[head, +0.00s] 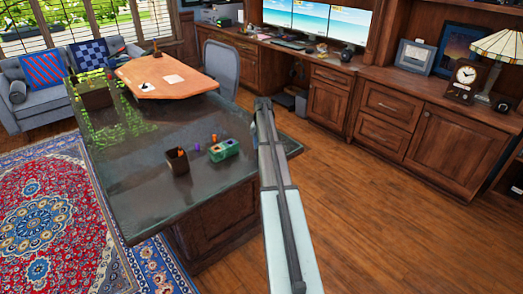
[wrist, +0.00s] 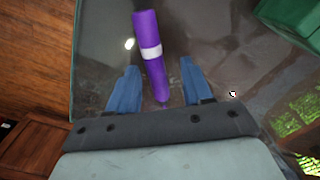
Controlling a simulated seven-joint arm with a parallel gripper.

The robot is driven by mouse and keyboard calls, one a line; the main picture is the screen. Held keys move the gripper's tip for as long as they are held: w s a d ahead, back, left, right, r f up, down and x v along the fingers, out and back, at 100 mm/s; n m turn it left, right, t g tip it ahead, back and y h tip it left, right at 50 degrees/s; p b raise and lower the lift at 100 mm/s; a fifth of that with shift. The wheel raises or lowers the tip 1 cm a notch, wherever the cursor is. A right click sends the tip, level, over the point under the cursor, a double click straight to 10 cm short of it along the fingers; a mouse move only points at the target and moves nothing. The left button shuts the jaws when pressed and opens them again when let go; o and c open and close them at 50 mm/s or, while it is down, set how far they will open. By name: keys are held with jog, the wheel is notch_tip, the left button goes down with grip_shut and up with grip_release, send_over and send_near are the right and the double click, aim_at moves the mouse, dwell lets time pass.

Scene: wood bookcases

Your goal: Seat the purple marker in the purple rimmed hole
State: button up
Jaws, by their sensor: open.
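The purple marker (wrist: 146,32) has a white band and runs from the top edge of the wrist view down between the fingers. In the head view it is a small purple shape (head: 197,148) on the dark desk, left of the green block (head: 232,146). My gripper (wrist: 158,68) is open, its two blue fingers either side of the marker's near end with gaps on both sides. Part of a green object (wrist: 290,18), likely the block, shows at top right. The purple rimmed hole cannot be made out. In the head view my fingers are hidden.
A brown holder (head: 177,162) with something orange in it stands left of the marker. An orange piece (head: 214,138) is by the block. The desk top (head: 140,200) is clear toward its front left.

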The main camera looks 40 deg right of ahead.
jog(key=shift+c, duration=0.2)
grip_shut()
dwell(0.4)
